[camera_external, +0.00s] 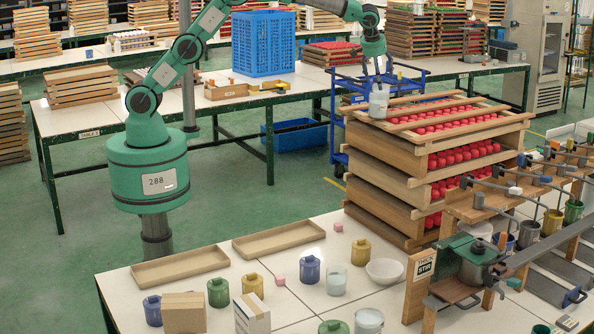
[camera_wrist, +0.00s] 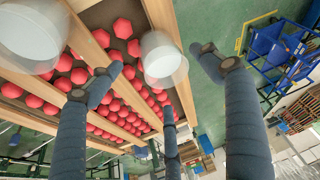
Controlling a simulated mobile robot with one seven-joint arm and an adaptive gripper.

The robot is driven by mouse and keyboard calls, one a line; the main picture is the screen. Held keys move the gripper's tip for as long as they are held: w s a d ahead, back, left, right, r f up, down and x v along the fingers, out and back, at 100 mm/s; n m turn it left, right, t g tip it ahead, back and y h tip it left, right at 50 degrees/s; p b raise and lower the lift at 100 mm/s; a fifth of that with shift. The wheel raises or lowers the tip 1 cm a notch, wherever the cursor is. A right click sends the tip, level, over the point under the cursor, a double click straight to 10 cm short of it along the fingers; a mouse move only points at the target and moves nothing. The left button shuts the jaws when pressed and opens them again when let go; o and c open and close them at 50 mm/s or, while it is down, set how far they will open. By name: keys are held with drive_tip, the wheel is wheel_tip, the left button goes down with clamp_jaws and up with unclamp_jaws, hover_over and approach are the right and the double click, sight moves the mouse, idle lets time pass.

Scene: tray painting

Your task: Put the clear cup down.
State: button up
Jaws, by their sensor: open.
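In the wrist view the clear cup (camera_wrist: 163,58) shows between my spread fingers (camera_wrist: 157,78), over the tray's wooden edge, with gaps on both sides. The fingers do not appear to touch it. A large pale round shape (camera_wrist: 30,35) is cut off at the upper left of the wrist view; I cannot tell what it is.
Red pieces (camera_external: 440,122) fill the stacked trays. A blue cart (camera_external: 345,95) stands behind them. The near table (camera_external: 300,235) holds colored pots, a white bowl (camera_external: 384,271), clear cups (camera_external: 336,281) and shallow wooden trays (camera_external: 180,267). A rack with hooked arms (camera_external: 500,190) stands right.

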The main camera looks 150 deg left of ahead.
drive_tip(key=shift+v, duration=2.85)
